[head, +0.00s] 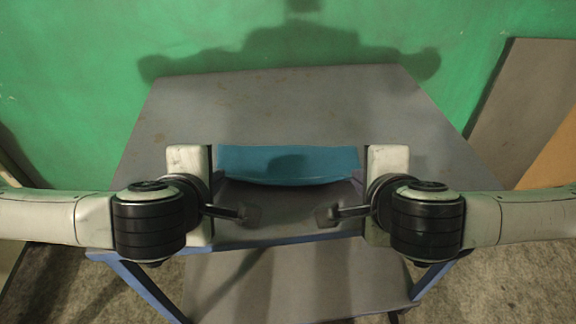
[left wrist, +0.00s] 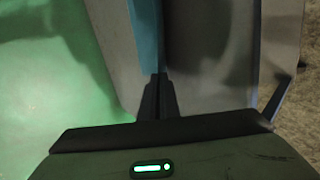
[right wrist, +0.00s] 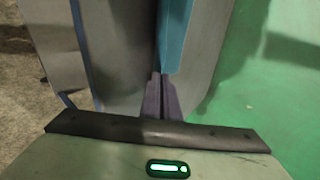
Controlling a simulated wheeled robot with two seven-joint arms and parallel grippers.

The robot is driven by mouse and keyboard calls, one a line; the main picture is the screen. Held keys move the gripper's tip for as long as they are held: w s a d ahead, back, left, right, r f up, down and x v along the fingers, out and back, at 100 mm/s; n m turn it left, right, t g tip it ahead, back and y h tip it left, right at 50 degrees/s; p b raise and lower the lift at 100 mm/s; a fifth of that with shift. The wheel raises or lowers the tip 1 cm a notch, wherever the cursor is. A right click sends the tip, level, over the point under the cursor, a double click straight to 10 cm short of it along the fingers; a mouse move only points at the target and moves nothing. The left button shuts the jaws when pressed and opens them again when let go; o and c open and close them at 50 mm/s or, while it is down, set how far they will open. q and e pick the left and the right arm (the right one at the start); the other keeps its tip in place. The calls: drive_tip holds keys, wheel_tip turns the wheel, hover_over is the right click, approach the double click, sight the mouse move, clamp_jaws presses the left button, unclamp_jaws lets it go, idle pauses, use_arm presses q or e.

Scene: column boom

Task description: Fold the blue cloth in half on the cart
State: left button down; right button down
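The blue cloth (head: 290,165) is a wide strip between my two grippers over the cart top (head: 270,100); its near edge sags in the middle. My left gripper (head: 217,180) is at the cloth's left near corner. In the left wrist view its fingers are together, with the cloth (left wrist: 147,35) running from their tips. My right gripper (head: 358,180) is at the right near corner. In the right wrist view its fingers are also together at the cloth's edge (right wrist: 175,35). The cloth's underside and how its layers lie are hidden.
The cart has a blue frame edge (head: 285,241) and a lower shelf (head: 290,280). A green wall (head: 90,60) stands behind it. Boards (head: 520,110) lean at the right. The cart top behind the cloth is bare.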

use_arm(q)
drive_tip(key=shift+s+f+t, duration=0.3)
drive_tip(key=shift+s+f, duration=0.05)
use_arm(e)
drive_tip(key=shift+s+f+t, duration=0.3)
drive_tip(key=shift+s+f, duration=0.05)
use_arm(q)
drive_tip(key=c, duration=1.7)
unclamp_jaws()
use_arm(e)
drive_tip(key=c, duration=1.7)
unclamp_jaws()
